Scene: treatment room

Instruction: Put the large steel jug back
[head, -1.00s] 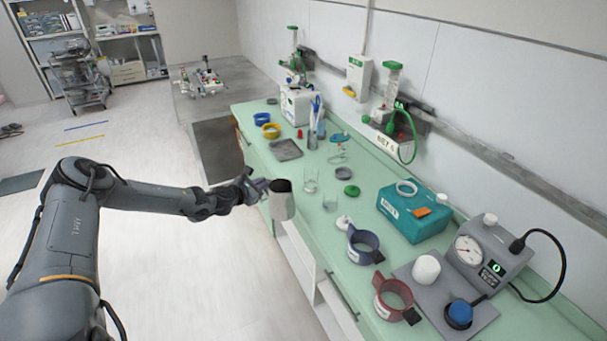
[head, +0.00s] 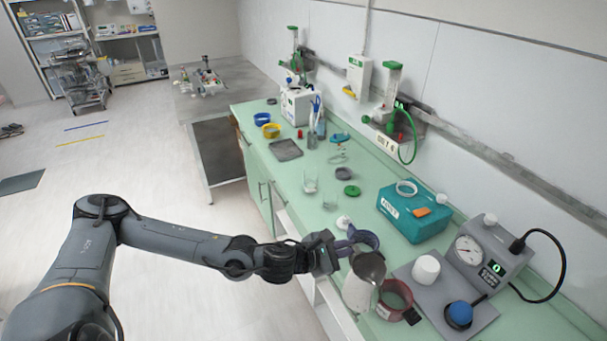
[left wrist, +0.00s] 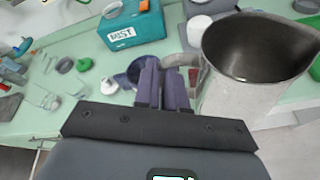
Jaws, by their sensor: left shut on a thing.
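The large steel jug (head: 362,283) is upright, its wide dark mouth facing up. My left gripper (head: 343,250) is shut on it at its side. In the left wrist view the jug (left wrist: 247,92) fills the right side, beside the purple fingers (left wrist: 166,88). In the head view it is over the counter's front edge, in front of the blue ring holder (head: 366,237) and left of the dark red ring holder (head: 407,313). The jug partly covers both rings. Its height above the counter is hard to tell. My right gripper is out of view.
The green counter (head: 320,228) runs along the wall. A grey gauge unit (head: 490,248) and white cup (head: 426,270) stand right of the rings. A teal box (head: 408,222) is behind. Glass beakers (head: 310,184) and a green lid (head: 352,190) lie farther back.

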